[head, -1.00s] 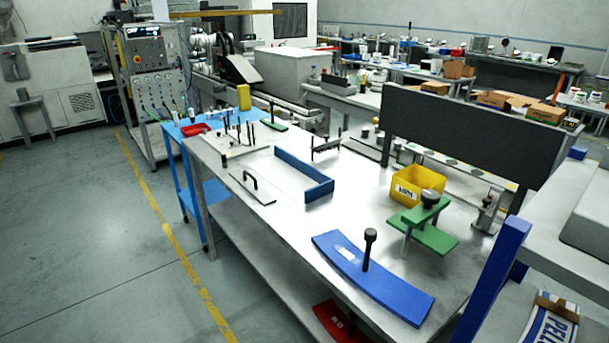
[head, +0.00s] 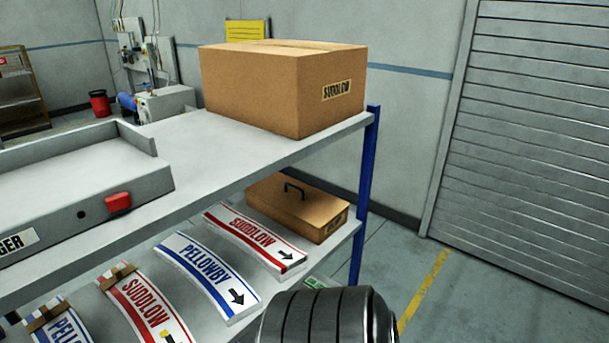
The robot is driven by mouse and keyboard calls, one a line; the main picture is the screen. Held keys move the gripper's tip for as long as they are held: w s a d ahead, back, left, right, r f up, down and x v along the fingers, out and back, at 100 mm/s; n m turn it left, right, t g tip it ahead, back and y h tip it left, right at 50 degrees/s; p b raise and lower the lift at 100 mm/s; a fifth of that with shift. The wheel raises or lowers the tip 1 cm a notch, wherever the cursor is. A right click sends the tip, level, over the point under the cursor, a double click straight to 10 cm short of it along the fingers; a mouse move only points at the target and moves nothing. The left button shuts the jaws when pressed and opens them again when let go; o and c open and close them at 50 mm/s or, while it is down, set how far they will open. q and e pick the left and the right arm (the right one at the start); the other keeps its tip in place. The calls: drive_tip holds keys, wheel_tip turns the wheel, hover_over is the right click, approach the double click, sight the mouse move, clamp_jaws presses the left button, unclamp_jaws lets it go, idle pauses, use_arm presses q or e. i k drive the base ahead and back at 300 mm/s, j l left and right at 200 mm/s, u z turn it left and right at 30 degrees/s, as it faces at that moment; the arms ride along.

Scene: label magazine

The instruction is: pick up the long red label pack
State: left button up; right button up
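On the lower shelf in the head view, a white label pack with red stripes and red SUDLOW lettering (head: 252,240) lies flat beside a brown box. A second red SUDLOW pack (head: 140,299) lies nearer, with a brown strap at its far end; its near end is cut off by the frame edge. I cannot tell which red pack is longer. A blue PELLOWBY pack (head: 204,273) lies between them. Neither gripper is in view. A dark ribbed rounded part, likely of my own arm, fills the bottom middle.
Another strapped blue pack (head: 62,327) is at the lower left. A brown handled box (head: 298,208) stands at the lower shelf's far end. A cardboard box (head: 285,90) sits on the upper shelf (head: 215,150), which overhangs the packs. A blue post (head: 367,190) stands right.

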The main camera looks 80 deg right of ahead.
sight(282, 260)
drive_tip(key=z, duration=2.15)
drive_tip(key=l, duration=0.1)
